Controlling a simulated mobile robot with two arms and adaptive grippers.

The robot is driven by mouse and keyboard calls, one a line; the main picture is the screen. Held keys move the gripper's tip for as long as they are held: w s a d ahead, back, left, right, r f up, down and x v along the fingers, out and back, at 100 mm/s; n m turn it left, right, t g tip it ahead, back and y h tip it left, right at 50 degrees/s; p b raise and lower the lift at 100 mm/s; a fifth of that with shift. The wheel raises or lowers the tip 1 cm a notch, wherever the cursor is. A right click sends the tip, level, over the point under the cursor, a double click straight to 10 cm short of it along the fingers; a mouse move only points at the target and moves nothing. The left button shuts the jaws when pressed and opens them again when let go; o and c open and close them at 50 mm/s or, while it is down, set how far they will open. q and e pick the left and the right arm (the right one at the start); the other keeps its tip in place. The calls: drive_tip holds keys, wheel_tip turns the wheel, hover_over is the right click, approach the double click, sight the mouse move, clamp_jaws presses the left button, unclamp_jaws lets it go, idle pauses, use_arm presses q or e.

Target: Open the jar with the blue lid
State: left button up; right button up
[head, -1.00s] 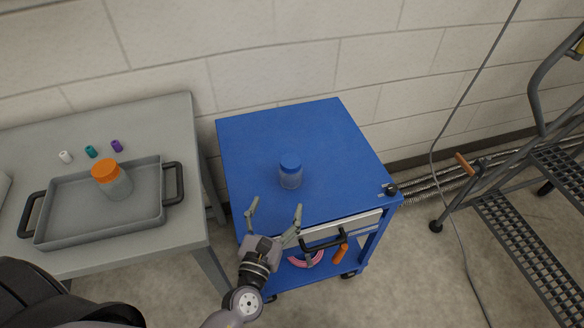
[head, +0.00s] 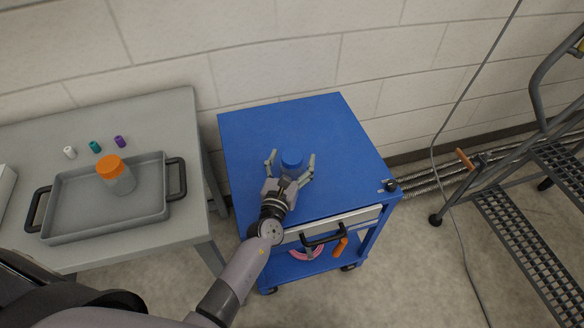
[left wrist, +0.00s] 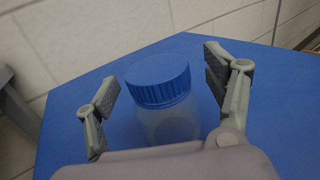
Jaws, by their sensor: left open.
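The jar with the blue lid (head: 291,161) stands upright on the blue cart's top; the lid is on. In the left wrist view its blue ribbed lid (left wrist: 158,80) and clear body (left wrist: 170,122) show between the fingers. My left gripper (head: 291,160) is open, with one finger on each side of the jar. In the left wrist view the fingers of this gripper (left wrist: 163,80) stand apart from the lid with gaps on both sides. The jar's lower body is partly hidden behind the gripper's palm. My right gripper is not seen.
The blue cart (head: 250,130) has clear room around the jar. A step ladder (head: 510,230) stands at right; a block wall is behind.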

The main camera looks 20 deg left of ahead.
use_arm(q)
drive_tip(key=shift+c, duration=0.2)
drive_tip(key=c, duration=1.4)
drive_tip(key=shift+c, duration=0.2)
